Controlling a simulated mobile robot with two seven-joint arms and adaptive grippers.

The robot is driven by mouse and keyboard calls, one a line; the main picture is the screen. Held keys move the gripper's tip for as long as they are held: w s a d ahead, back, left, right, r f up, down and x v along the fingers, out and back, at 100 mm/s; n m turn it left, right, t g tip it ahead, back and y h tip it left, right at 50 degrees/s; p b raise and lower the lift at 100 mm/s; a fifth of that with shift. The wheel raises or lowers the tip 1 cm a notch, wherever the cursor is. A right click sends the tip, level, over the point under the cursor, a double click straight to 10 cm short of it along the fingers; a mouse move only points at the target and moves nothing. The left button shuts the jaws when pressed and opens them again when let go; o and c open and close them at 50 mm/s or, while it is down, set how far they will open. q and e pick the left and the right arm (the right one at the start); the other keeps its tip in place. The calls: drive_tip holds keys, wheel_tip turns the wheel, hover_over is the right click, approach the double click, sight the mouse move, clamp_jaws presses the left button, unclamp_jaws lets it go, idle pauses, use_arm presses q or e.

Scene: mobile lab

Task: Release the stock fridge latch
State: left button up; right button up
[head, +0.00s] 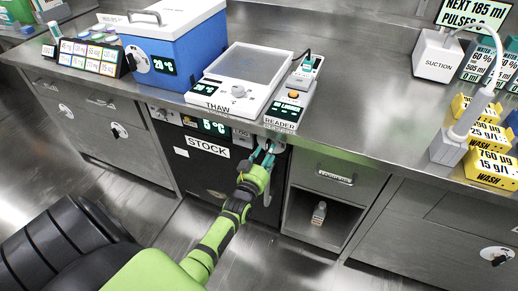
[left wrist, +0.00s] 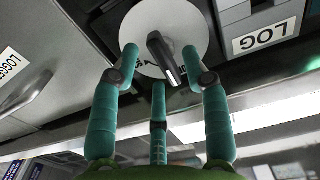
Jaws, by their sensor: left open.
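The stock fridge (head: 195,172) is a dark-fronted unit under the bench, with a STOCK label and a display reading 5 °C. Its door looks closed. Its latch is a dark grey lever knob (left wrist: 166,58) on a white round plate (left wrist: 142,22), seen in the left wrist view. My left gripper (head: 264,153) is at the fridge's upper right corner and mostly covers the latch in the head view. In the left wrist view the open teal fingers (left wrist: 160,68) are spread around the knob, and I cannot tell whether any touches it. My right gripper is not in view.
The steel bench edge runs just above my left gripper. On it stand the THAW unit (head: 232,92), the READER (head: 288,108) and a blue cool box (head: 185,50). Right of the fridge are a drawer (head: 330,177) and an open cubby with a small bottle (head: 319,212).

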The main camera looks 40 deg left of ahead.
use_arm(q)
drive_tip(key=v, duration=1)
drive_tip(key=shift+s, duration=0.2)
drive_tip(key=shift+d, duration=0.1)
